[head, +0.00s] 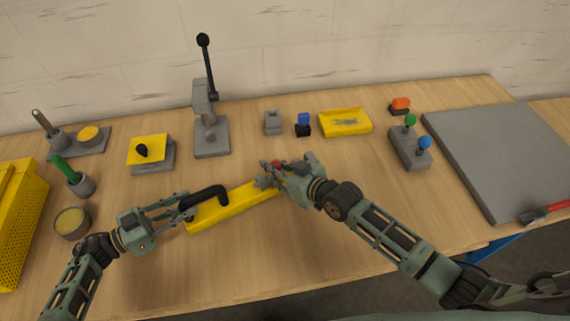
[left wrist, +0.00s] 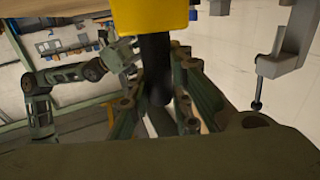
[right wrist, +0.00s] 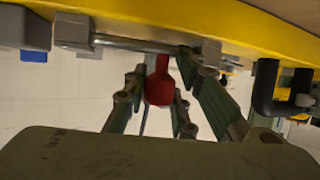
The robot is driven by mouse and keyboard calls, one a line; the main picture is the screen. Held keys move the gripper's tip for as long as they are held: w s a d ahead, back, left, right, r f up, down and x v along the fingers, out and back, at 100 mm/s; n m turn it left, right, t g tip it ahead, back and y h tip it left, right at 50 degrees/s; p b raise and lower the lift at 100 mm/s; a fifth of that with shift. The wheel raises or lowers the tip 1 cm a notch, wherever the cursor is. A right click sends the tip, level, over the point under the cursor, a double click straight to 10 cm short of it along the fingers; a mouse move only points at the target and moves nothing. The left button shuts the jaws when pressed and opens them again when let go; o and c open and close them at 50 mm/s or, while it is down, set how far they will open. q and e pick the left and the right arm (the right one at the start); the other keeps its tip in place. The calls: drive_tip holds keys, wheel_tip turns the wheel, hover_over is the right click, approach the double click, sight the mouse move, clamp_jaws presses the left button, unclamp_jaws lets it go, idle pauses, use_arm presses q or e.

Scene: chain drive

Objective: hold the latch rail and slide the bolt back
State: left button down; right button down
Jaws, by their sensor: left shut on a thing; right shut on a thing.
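The yellow latch rail (head: 232,207) lies slantwise on the wooden bench, its black handle (head: 212,191) at the left end. My left gripper (head: 186,208) is shut on this handle; in the left wrist view the black handle (left wrist: 155,68) runs between the fingers below the yellow rail (left wrist: 150,14). The bolt's red knob (head: 277,163) shows at the rail's right end. My right gripper (head: 272,174) is shut on it. In the right wrist view the red knob (right wrist: 160,86) is between the fingers, beside the grey bolt rod (right wrist: 135,43). The right hand hides part of the bolt.
Behind the rail stand a grey lever press (head: 211,136), a small grey block (head: 273,122), a blue-and-black switch (head: 303,125) and a yellow tray (head: 346,123). A joystick box (head: 408,148) and grey mat (head: 505,155) are at right. Bench in front of the rail is clear.

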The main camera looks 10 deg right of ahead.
use_arm(q)
drive_tip(key=shift+w+d+r, duration=0.1)
drive_tip(key=shift+d+r, duration=0.05)
drive_tip(key=shift+d, duration=0.05)
use_arm(e)
drive_tip(key=shift+s+a, duration=0.1)
drive_tip(key=shift+a, duration=0.1)
drive_tip(key=c, duration=1.6)
unclamp_jaws()
drive_tip(key=shift+c, duration=0.2)
drive_tip(key=shift+o, duration=0.9)
drive_tip(key=shift+d, duration=0.1)
use_arm(q)
drive_tip(key=shift+a, duration=0.1)
use_arm(e)
drive_tip(key=v, duration=1.1)
drive_tip(key=shift+s+d, duration=0.3)
